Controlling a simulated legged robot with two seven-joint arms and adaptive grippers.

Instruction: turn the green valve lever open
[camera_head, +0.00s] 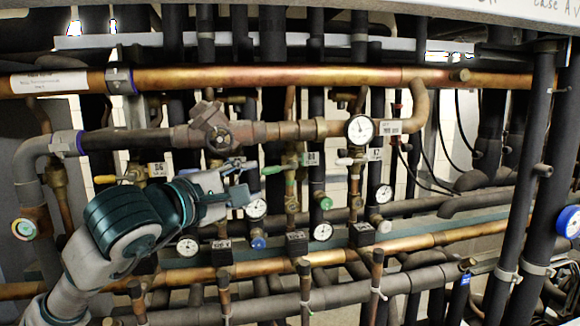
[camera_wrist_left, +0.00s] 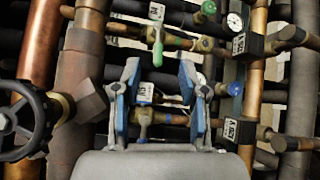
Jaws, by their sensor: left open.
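The green valve lever (camera_head: 272,170) points left from its brass valve on an upright pipe, near the middle of the head view. In the left wrist view the green lever (camera_wrist_left: 158,50) hangs just beyond the fingertips. My left gripper (camera_head: 243,183) is to the left of the lever and slightly below it, apart from it. In the left wrist view my left gripper (camera_wrist_left: 158,75) has its two blue-edged fingers spread with a gap between them. My right gripper is not in view.
A brown handwheel valve (camera_head: 212,127) is just above my left gripper; its dark wheel (camera_wrist_left: 25,120) shows at the left of the wrist view. A copper pipe (camera_head: 270,77) runs across above. Gauges, such as one white dial (camera_head: 360,128), and several upright pipes crowd the rack.

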